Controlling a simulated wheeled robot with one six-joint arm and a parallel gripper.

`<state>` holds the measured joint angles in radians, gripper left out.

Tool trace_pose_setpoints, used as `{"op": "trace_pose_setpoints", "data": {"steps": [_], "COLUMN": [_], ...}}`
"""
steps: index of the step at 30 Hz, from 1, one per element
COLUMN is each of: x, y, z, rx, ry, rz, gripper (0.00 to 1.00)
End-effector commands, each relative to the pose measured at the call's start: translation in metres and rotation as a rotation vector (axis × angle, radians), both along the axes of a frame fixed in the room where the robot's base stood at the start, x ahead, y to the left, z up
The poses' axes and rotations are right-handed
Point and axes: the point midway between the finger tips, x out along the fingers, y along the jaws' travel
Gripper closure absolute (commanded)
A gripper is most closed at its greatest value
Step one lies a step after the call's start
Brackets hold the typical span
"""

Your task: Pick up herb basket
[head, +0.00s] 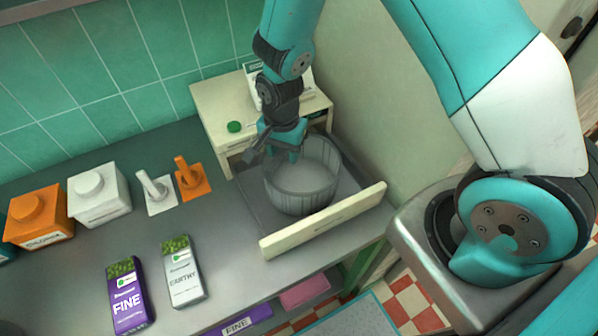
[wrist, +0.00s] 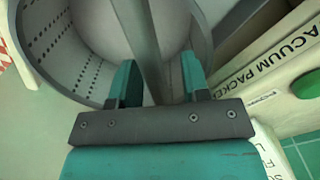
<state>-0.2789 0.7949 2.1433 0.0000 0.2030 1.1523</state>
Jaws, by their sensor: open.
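The herb basket, as I take it, is a round grey perforated basket (head: 300,192) with a bar handle. It stands in a pulled-out tray with a cream front panel (head: 322,222). In the wrist view the basket (wrist: 62,52) fills the upper left, and its handle (wrist: 142,35) runs down between my fingers. My gripper (head: 288,150) is over the basket's back rim and is open. In the wrist view its two teal fingers (wrist: 160,78) are on either side of the handle, with gaps visible. I see no contents in the basket.
The cream vacuum packer (head: 212,103) with a green button (head: 234,127) stands behind the basket. A wall is close on the right.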

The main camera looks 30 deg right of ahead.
Motion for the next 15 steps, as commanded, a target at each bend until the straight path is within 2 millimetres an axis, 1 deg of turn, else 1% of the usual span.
{"op": "trace_pose_setpoints", "data": {"steps": [15], "x": [-0.0001], "y": [-0.0001], "z": [-0.0049], "rx": [0.0], "ry": [0.0], "rz": [0.0], "gripper": [0.57]}}
